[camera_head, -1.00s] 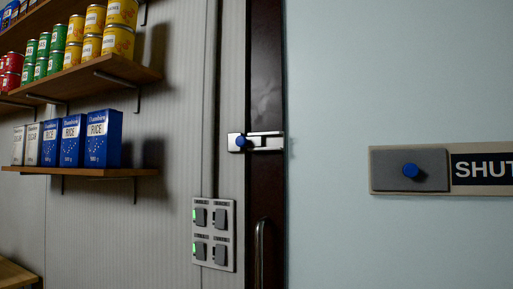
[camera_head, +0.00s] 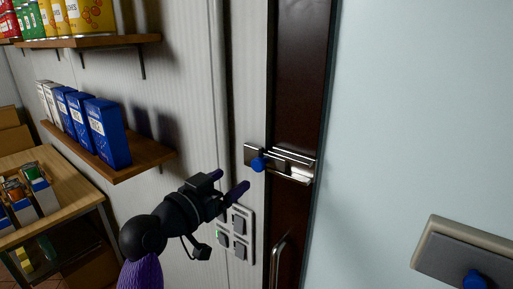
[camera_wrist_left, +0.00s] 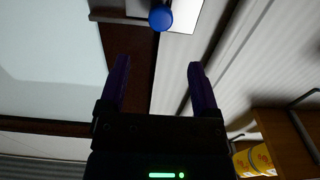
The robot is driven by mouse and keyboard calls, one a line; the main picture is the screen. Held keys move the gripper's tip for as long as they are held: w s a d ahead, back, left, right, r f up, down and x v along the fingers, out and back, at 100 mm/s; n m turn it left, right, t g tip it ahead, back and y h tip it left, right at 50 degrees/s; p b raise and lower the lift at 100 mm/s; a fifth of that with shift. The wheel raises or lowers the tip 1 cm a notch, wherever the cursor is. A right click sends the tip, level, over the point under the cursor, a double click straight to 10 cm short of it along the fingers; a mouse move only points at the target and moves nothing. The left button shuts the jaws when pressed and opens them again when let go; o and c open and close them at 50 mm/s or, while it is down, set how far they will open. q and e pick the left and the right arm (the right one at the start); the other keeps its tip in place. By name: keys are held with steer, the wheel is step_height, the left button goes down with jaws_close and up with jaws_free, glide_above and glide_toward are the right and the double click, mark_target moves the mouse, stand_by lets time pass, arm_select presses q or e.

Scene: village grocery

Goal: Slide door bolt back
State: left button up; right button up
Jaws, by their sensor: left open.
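The door bolt (camera_head: 292,168) is a silver metal bolt across the gap between the door frame and the dark door edge. Its blue knob (camera_head: 258,164) is at the left end of the bolt. In the left wrist view the blue knob (camera_wrist_left: 160,18) lies beyond the fingertips, roughly midway between them. My left gripper (camera_head: 230,183) is open and empty, just left of and a little below the knob, apart from it in both views. My right gripper is not in view.
A switch panel (camera_head: 236,235) is on the wall below the bolt, partly behind my left gripper. A door handle (camera_head: 281,258) stands below the bolt. A shelf (camera_head: 150,155) with blue rice boxes (camera_head: 106,132) juts out at left. A grey plate with a blue knob (camera_head: 474,281) is at lower right.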

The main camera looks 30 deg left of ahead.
mark_target(256, 165)
arm_select(q)
steer(key=w, duration=0.3)
steer(key=w+p, duration=0.1)
steer(key=w, duration=0.2)
steer(key=w+p, duration=0.1)
steer(key=w, duration=0.2)
steer(key=shift+d+f, duration=0.15)
steer(key=shift+d, duration=0.2)
steer(key=shift+w+f, duration=0.15)
steer(key=shift+w, duration=0.3)
jaws_close()
stand_by(0.3)
